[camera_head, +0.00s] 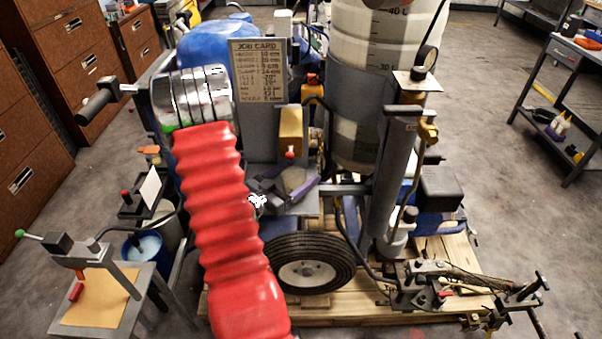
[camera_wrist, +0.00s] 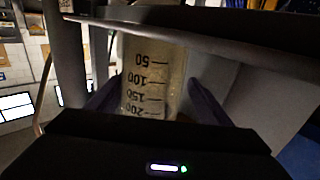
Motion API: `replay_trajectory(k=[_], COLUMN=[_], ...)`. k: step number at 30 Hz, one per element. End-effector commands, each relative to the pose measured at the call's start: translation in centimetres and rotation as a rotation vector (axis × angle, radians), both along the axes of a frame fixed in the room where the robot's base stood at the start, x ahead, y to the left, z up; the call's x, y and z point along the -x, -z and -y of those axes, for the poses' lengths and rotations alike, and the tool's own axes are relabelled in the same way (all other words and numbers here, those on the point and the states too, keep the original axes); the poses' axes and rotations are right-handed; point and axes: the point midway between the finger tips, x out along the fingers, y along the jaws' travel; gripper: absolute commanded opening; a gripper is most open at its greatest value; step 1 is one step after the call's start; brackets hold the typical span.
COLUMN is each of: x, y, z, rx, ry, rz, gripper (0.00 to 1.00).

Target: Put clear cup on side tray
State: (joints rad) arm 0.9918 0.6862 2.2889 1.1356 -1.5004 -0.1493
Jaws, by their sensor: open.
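The clear cup (camera_wrist: 152,75) shows in the wrist view with black marks, upside down in the picture, from 50 to 200. My gripper (camera_wrist: 155,100) has its two dark purple fingers on either side of the cup, open; whether either finger touches it I cannot tell. In the head view my gripper (camera_head: 298,182) is at the machine's middle, above the tire, with a pale rounded shape between its fingers that may be the cup. A low stand with a tan top (camera_head: 95,300) is at the lower left; I cannot tell whether it is the side tray.
My red-sleeved arm hides part of the machine. A tire (camera_head: 303,275) lies below my gripper, a grey cylinder (camera_head: 385,180) stands to its right, and a job card (camera_head: 257,75) is above. A blue bucket (camera_head: 143,250) stands near the low stand. Grey bars cross the wrist view.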

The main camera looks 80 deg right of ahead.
Motion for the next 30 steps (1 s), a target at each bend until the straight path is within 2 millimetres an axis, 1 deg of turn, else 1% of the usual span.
replay_trajectory(k=[9, 21, 25, 30], x=[-2.4, -5.0, -5.4, -5.7], y=[0.0, 0.0, 0.0, 0.0], z=[-3.6, -7.9, -8.7, -9.2], rx=[0.000, 0.000, 0.000, 0.000], ry=[-0.004, -0.004, -0.003, -0.001], rz=[0.000, -0.001, 0.000, 0.000], gripper=[0.73, 0.73, 0.73, 0.73])
